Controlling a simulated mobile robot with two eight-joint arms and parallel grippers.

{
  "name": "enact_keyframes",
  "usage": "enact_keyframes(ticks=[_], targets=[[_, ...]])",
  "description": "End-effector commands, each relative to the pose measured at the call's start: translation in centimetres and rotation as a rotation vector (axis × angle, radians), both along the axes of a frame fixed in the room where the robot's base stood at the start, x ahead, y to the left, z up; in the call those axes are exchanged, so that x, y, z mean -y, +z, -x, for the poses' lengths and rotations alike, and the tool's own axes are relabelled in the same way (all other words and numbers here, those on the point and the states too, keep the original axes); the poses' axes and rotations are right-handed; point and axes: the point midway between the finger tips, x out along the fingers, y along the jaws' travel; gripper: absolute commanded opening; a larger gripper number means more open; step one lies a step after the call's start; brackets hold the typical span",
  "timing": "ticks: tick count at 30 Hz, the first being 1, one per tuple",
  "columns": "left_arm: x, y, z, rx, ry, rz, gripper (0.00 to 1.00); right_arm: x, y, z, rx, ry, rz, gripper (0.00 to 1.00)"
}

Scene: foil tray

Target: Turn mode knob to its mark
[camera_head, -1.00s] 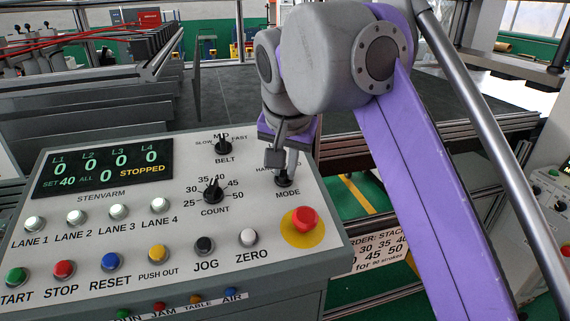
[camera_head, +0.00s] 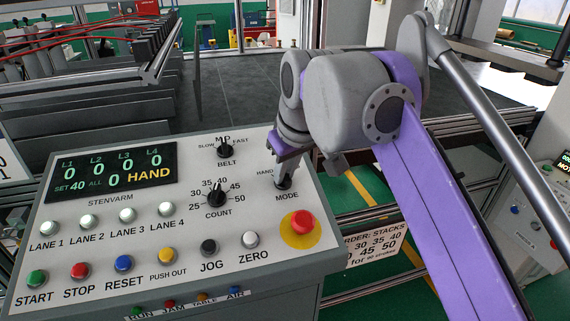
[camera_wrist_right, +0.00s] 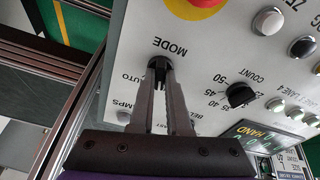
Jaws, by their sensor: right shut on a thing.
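The mode knob (camera_head: 283,184) is a small black knob at the right of the sloped grey control panel (camera_head: 262,215), above the label MODE. The mark HAND shows to its upper left in the head view, and AUTO shows beside the gripper in the wrist view. My right gripper (camera_head: 281,172) is shut on the mode knob; in the wrist view its two fingers (camera_wrist_right: 157,80) close around the dark knob (camera_wrist_right: 158,62). The knob's pointer is mostly hidden by the fingers. The display (camera_head: 110,180) reads HAND. My left gripper is not in view.
The count knob (camera_head: 217,195) and belt knob (camera_head: 225,149) stand left of the gripper. A red emergency button (camera_head: 302,223) on a yellow disc lies just below the mode knob. Several lane, push and lamp buttons fill the panel's front.

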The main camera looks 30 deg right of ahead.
Motion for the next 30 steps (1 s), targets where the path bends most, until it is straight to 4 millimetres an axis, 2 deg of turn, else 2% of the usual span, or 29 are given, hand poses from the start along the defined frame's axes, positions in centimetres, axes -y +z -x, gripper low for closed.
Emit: enact_keyframes(ticks=[3, 12, 30], targets=[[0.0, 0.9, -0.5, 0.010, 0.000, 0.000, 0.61, 0.1, 0.3, -0.1, -0.002, 0.086, 0.026, 0.00], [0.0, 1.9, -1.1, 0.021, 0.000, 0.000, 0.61, 0.1, 0.3, -0.1, -0.013, 0.244, 0.074, 0.00], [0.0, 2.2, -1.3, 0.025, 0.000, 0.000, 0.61, 0.1, 0.1, -0.1, -0.018, 0.308, 0.092, 0.00]])
